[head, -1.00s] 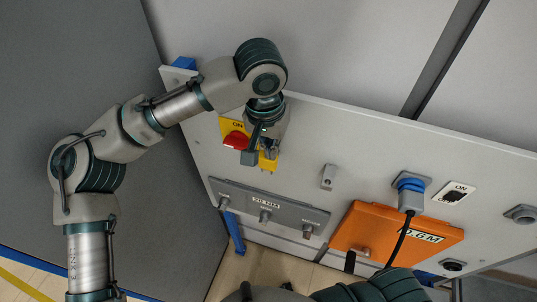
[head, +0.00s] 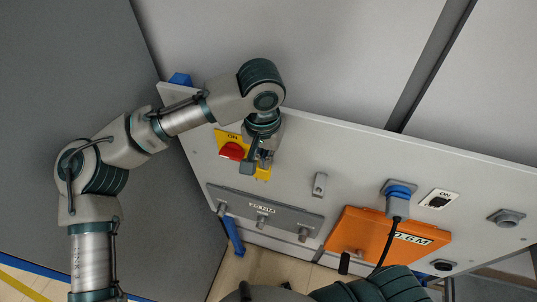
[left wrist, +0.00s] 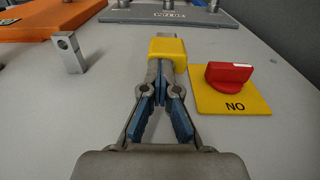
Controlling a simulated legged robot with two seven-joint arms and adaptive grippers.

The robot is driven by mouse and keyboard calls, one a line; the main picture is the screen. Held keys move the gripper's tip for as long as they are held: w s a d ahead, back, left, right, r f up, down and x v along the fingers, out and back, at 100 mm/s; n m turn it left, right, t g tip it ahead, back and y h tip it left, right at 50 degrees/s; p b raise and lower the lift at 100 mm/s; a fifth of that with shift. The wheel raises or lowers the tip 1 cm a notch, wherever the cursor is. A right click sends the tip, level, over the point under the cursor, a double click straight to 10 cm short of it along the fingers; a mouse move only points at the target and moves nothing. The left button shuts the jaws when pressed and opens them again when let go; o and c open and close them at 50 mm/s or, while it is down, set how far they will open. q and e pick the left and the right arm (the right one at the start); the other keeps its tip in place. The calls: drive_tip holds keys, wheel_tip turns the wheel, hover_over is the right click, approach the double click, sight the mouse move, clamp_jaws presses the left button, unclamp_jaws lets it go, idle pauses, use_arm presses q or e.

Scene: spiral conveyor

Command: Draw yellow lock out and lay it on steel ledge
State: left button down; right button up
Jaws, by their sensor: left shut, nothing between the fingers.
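The yellow lock (head: 263,173) is on the pale panel beside the red switch (head: 232,151), partly hidden by my left gripper in the head view. In the left wrist view the lock (left wrist: 167,50) shows as a yellow block with a grey metal part at its far end. My left gripper (left wrist: 162,72) points straight at the lock, its tips together at the lock's near side. It is shut with nothing between the fingers. Whether the tips touch the lock cannot be told. I cannot tell for sure which part is the steel ledge. My right gripper is not clearly visible.
A grey plate (head: 238,203) with several knobs lies below the lock. A small metal bracket (head: 320,184) stands out to its right. Further right are an orange cover (head: 365,238) and a blue plug (head: 400,189) with a black cable. Bare panel separates them.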

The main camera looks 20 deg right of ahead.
use_arm(q)
drive_tip(key=shift+s+a+f, duration=0.15)
drive_tip(key=shift+f, duration=0.75)
drive_tip(key=c, duration=1.2)
unclamp_jaws()
drive_tip(key=shift+c, duration=0.2)
drive_tip(key=shift+w+a, duration=0.1)
drive_tip(key=shift+w, duration=0.25)
drive_tip(key=shift+a+r, duration=0.25)
drive_tip(key=shift+d, duration=0.2)
drive_tip(key=shift+r, duration=0.2)
wheel_tip(320, 180, up, 12)
drive_tip(key=shift+f, duration=0.15)
